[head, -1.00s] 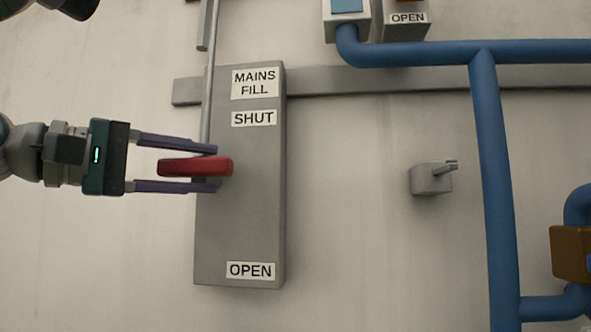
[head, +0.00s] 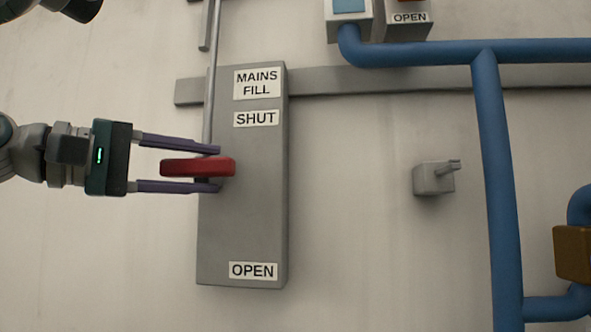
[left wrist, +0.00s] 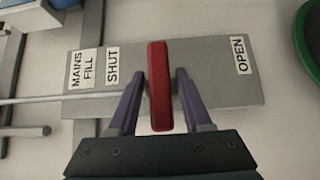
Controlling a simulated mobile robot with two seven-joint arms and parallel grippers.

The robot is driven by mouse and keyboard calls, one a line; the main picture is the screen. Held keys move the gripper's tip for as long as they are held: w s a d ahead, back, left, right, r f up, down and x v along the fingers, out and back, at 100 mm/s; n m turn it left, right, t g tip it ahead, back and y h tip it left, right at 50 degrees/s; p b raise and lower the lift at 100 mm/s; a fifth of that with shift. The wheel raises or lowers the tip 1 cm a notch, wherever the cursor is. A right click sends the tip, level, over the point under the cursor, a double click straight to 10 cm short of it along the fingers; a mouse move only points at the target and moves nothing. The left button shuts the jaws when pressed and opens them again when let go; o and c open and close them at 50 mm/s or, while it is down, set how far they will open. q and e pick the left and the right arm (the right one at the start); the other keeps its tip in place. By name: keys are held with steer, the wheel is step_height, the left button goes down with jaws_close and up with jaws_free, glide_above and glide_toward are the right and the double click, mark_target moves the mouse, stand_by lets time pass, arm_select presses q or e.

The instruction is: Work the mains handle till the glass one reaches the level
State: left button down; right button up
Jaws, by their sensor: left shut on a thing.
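The mains handle is a red bar (head: 190,168) on a grey upright panel (head: 240,220) labelled MAINS FILL. It sits a little below the SHUT label (head: 256,119) and well above the OPEN label (head: 253,270). My left gripper (head: 216,168) comes from the left and is shut on the handle, one purple finger above it and one below. In the left wrist view the red handle (left wrist: 159,90) stands between the two fingers. A blue-filled pale box (head: 348,8) is cut off at the top edge; I cannot tell whether it is the glass. No level mark is visible. My right gripper is out of view.
Blue pipes (head: 490,150) run along the right side. A small grey fitting with a short lever (head: 434,178) is on the wall between panel and pipe. A grey rod (head: 212,90) rises behind the handle. A green ring (left wrist: 308,40) shows at the left wrist view's right edge.

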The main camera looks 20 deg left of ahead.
mark_target(198, 159)
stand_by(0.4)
arm_select(q)
step_height(198, 159, up, 4)
steer(key=p, duration=0.3)
steer(key=shift+r+p, duration=0.25)
steer(key=shift+p, duration=0.05)
steer(key=shift+f, duration=0.1)
steer(key=c, duration=0.6)
jaws_free()
steer(key=shift+c, duration=0.2)
